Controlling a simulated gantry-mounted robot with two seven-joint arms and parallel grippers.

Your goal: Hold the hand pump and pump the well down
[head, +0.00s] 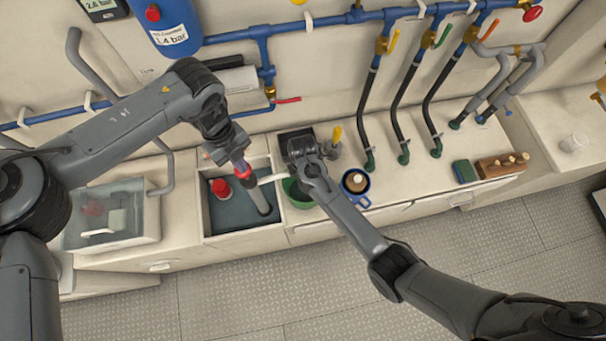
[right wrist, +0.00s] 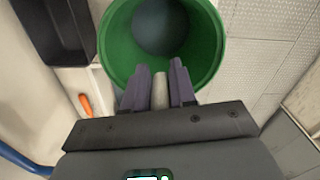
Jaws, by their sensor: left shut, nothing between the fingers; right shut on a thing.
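The hand pump (head: 262,203) is a grey tube with a red top, standing tilted in the square well (head: 207,215), which holds dark water. A pale spout runs from the pump rightward toward a green bucket (head: 299,202). My left gripper (head: 239,163) is shut at the pump's red top, with nothing visible between its fingers; I cannot tell whether it touches. My right gripper (right wrist: 159,82) is shut on a pale round-ended piece (right wrist: 160,92), seemingly the spout's end, by the green bucket (right wrist: 112,45). In the head view its fingertips are mostly hidden by its own wrist.
A red-capped object (head: 221,187) is in the well's left part. A blue mug (head: 356,187), a green block (head: 465,171) and a wooden rack (head: 503,168) stand right. Hoses (head: 367,125) hang behind. The floor in front is clear.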

